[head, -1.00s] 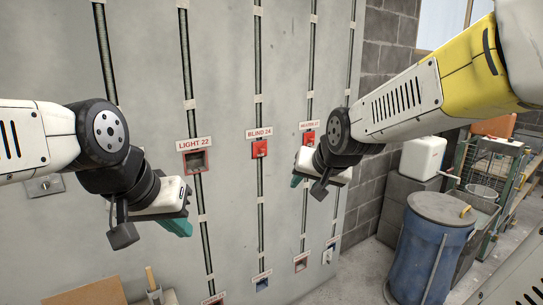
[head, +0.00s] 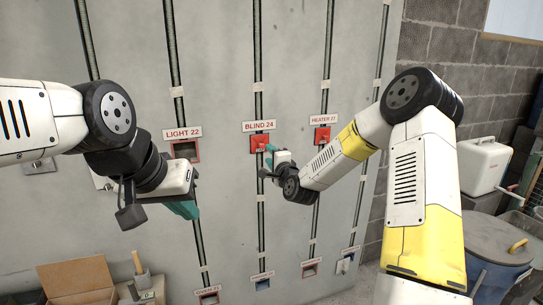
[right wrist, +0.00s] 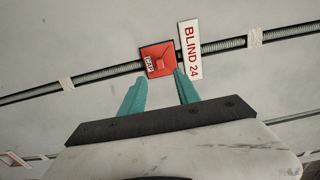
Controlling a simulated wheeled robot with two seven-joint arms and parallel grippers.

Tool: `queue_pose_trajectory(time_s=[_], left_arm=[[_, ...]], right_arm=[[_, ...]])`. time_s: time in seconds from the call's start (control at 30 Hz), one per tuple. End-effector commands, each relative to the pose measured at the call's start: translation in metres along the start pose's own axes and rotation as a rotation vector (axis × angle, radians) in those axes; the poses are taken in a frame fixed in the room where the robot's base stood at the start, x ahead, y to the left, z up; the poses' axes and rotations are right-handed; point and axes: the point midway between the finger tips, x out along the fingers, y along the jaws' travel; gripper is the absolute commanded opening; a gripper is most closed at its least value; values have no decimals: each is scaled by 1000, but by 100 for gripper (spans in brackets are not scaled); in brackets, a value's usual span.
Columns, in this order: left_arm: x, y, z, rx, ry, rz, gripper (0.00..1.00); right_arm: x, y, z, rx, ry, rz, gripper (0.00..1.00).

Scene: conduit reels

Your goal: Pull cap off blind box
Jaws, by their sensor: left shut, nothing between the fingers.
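The red cap (head: 258,139) covers the blind box on the wall, under the label BLIND 24 (head: 263,126). In the right wrist view the cap (right wrist: 157,56) shows as a red square with a small white tag, just beyond my fingertips. My right gripper (head: 267,153) is close to the cap in the head view. In the right wrist view its teal fingers (right wrist: 157,82) are apart with nothing between them. Whether a fingertip touches the cap, I cannot tell. My left gripper (head: 186,209) is shut and empty, to the left of the blind box and lower.
The LIGHT 22 box (head: 186,150) is open and dark inside. A red cap (head: 322,134) sits under the HEATER label. Vertical conduits and several lower boxes are on the wall. A cardboard box (head: 78,285) is at lower left; a blue barrel (head: 497,262) is at right.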

Motion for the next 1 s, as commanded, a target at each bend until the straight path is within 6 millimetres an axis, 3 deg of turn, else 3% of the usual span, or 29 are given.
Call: queue_pose_trajectory(time_s=[0.7, 1.0], left_arm=[[0, 0, 0, 0, 0, 0, 0], [0, 0, 0, 0, 0, 0, 0]], right_arm=[[75, 0, 1, -4, -2, 2, 38], [87, 0, 1, -5, -2, 3, 38]])
